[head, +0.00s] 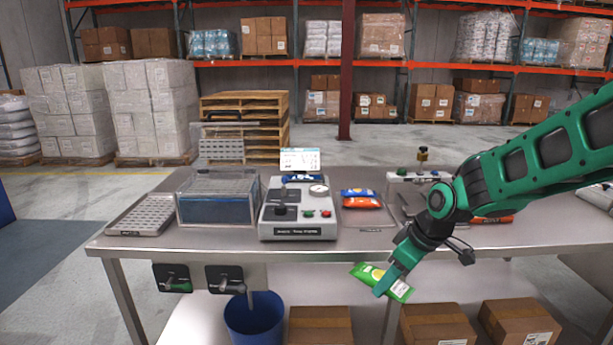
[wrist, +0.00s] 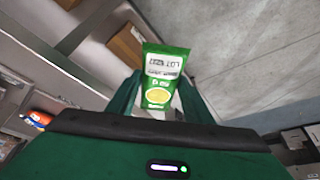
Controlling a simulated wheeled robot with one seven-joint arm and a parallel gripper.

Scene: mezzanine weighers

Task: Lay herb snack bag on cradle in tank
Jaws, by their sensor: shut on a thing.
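The herb snack bag is a green packet (head: 383,281) with a pale yellow patch. My gripper (head: 388,283) is shut on it and holds it in front of the table's front edge, below the top's height. In the wrist view the green bag (wrist: 162,78) sits between the two fingers (wrist: 158,98), its lot print facing the camera. The tank (head: 218,198) is a clear box with blue water on the left of the table. A perforated grey plate (head: 221,150) stands raised above its back. I cannot make out whether this is the cradle.
A grey control unit (head: 300,212) stands right of the tank, and a perforated tray (head: 146,215) left of it. A blue bag and an orange bag (head: 361,202) lie mid-table. A blue bin (head: 254,318) and cartons (head: 436,325) are below. Bare tabletop (head: 365,240) lies along the front.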

